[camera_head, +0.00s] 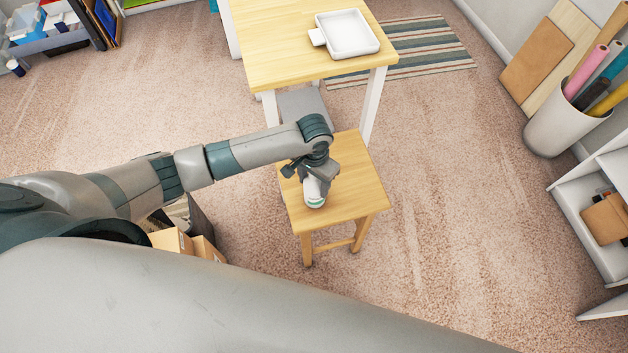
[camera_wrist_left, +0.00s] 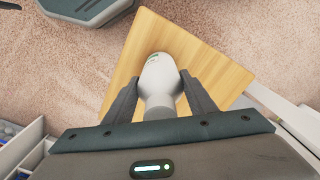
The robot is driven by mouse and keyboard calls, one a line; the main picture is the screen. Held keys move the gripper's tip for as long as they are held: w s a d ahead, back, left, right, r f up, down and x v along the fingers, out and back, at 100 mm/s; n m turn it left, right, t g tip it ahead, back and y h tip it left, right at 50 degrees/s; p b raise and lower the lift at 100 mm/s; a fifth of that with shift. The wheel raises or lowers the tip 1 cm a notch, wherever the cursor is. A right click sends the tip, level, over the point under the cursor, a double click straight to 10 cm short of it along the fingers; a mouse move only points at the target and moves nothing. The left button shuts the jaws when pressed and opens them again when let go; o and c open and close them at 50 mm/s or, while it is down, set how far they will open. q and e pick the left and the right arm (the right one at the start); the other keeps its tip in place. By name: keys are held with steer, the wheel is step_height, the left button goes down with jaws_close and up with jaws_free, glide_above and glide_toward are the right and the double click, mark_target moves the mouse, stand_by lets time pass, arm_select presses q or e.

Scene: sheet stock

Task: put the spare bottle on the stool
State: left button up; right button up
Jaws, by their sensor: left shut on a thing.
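The spare bottle (camera_head: 314,192) is white with a green mark. My left gripper (camera_head: 312,170) is shut on it, over the wooden stool (camera_head: 358,190). In the left wrist view the bottle (camera_wrist_left: 160,82) sits between the two fingers of the gripper (camera_wrist_left: 160,98), with the stool top (camera_wrist_left: 215,75) behind it. I cannot tell whether the bottle's base touches the stool top. The gripper hides part of the bottle in the head view. My right gripper is not in view.
A wooden table (camera_head: 270,50) with a white tray (camera_head: 347,34) stands beyond the stool. Cardboard boxes (camera_head: 172,241) are at the stool's left, partly behind my arm. A white bin of rolls (camera_head: 560,125) and a white shelf (camera_head: 590,225) stand at right. Carpet between is clear.

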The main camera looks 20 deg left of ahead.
arm_select(q)
steer(key=shift+f, duration=0.1)
steer(key=o, duration=1.4)
steer(key=shift+c, duration=0.2)
step_height(320, 180, up, 12)
steer(key=shift+r+b, duration=0.15)
steer(key=shift+b, duration=0.7)
